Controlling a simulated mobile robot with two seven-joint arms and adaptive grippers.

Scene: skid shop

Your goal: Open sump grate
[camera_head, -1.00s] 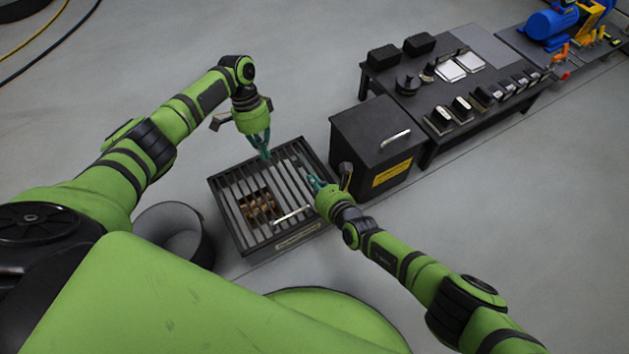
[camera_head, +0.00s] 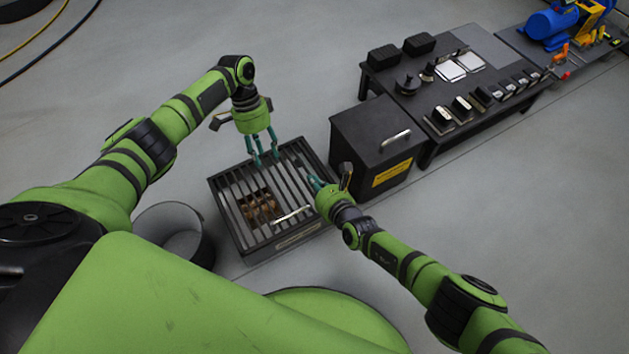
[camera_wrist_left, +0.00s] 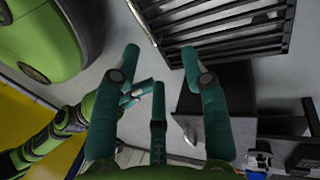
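The sump grate (camera_head: 237,197) is a dark slatted cover lying flat on a dark frame box (camera_head: 216,207), with a bright bar handle (camera_head: 293,214) near its front edge. Brownish items (camera_head: 262,208) show through the slats. My left gripper (camera_head: 265,163) is open and empty above the grate's back part, its fingers pointing down. In the left wrist view its spread fingers (camera_wrist_left: 160,60) have nothing between them, and the grate (camera_wrist_left: 226,18) shows beyond. My right gripper (camera_head: 316,184) is beside the grate's right edge. Its fingertips look close together, and I cannot tell whether they are shut.
A black bin with a yellow label (camera_head: 393,172) stands right of the grate. A dark round bucket (camera_head: 176,216) stands at its left. A black table (camera_head: 440,150) with several small items is behind the bin. The grey floor behind the grate is clear.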

